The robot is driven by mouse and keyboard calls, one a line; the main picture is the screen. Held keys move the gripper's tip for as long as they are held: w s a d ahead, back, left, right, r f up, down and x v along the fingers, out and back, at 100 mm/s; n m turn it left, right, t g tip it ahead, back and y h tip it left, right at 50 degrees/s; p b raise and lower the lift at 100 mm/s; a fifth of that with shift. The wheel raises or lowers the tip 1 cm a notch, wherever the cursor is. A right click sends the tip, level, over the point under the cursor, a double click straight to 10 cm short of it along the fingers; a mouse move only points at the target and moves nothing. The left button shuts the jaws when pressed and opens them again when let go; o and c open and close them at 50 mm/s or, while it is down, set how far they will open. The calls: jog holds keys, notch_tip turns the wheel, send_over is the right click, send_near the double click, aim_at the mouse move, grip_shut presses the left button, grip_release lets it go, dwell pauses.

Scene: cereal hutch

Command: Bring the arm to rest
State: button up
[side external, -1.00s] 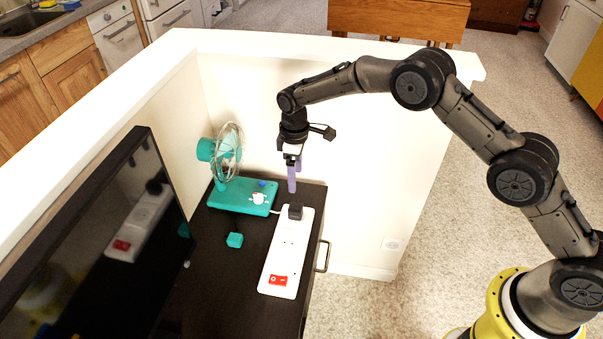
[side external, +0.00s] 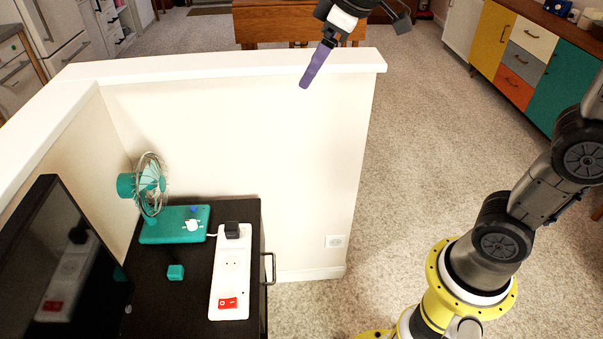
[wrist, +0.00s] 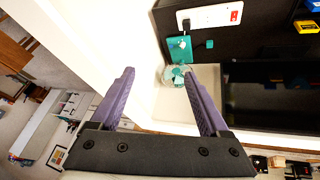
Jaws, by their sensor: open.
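My gripper (side external: 318,65) is raised high in the side external view, above the white half wall and well clear of the cabinet top. In the wrist view its two purple fingers (wrist: 158,95) stand apart with nothing between them. The teal fan (side external: 150,187) stands on its teal base on the dark cabinet. The white power strip (side external: 231,270) lies beside it with a black plug (side external: 232,229) at its far end and a red switch at its near end. The strip also shows in the wrist view (wrist: 210,16).
The white half wall (side external: 220,72) runs behind and left of the cabinet. A dark screen (side external: 65,260) stands at the cabinet's left. A small teal block (side external: 176,272) lies near the strip. A wooden table (side external: 290,25) stands beyond the wall. Open floor lies to the right.

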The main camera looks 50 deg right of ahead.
jog(key=s+d+f+m, duration=0.2)
jog(key=s+m, duration=0.1)
jog(key=s, duration=1.2)
jog(key=s+f+m, duration=0.2)
jog(key=s+f, duration=0.4)
jog(key=f, duration=0.1)
jog(key=shift+d+f, duration=0.25)
jog(key=shift+d, duration=0.1)
jog(key=shift+s, duration=0.1)
